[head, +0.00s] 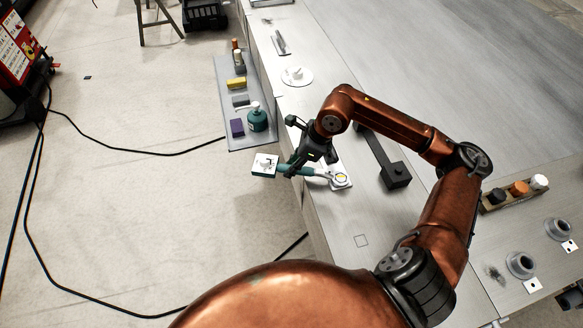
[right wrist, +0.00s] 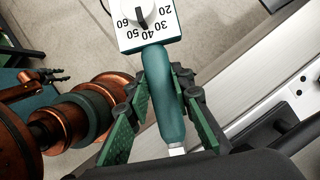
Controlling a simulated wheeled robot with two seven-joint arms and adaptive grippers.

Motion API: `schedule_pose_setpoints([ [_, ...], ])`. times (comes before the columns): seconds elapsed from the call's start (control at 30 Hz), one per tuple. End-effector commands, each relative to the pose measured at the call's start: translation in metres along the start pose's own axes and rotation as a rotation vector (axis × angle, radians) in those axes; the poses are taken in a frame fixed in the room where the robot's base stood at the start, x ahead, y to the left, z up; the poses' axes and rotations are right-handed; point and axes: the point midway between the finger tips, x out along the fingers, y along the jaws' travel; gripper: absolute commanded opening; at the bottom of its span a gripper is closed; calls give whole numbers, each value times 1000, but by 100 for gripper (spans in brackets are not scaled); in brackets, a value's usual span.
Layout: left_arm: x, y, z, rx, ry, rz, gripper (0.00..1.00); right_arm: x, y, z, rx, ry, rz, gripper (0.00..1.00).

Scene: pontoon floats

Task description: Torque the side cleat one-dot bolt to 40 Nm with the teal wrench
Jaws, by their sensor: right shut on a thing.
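The teal wrench (head: 296,170) lies across the deck edge in the head view. My right gripper (head: 306,163) is shut on its teal handle (right wrist: 166,95). A white dial box (head: 264,165) at its left end overhangs the edge. In the right wrist view the dial (right wrist: 148,26) reads 20 to 60, and its black pointer appears close to 40.
A black bar with a block (head: 395,175) lies right of the cleat. A wooden rack (head: 515,193) holds capped pieces. Cables cross the floor.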

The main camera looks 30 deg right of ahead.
Motion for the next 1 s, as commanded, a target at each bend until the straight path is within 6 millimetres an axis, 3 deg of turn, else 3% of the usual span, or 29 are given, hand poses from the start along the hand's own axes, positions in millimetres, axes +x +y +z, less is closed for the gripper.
schedule_pose_setpoints([
  [1.0, 5, 0, 1, 0, -1, 0, 40, -2, -15, 1, 82, -5, -40, 0],
])
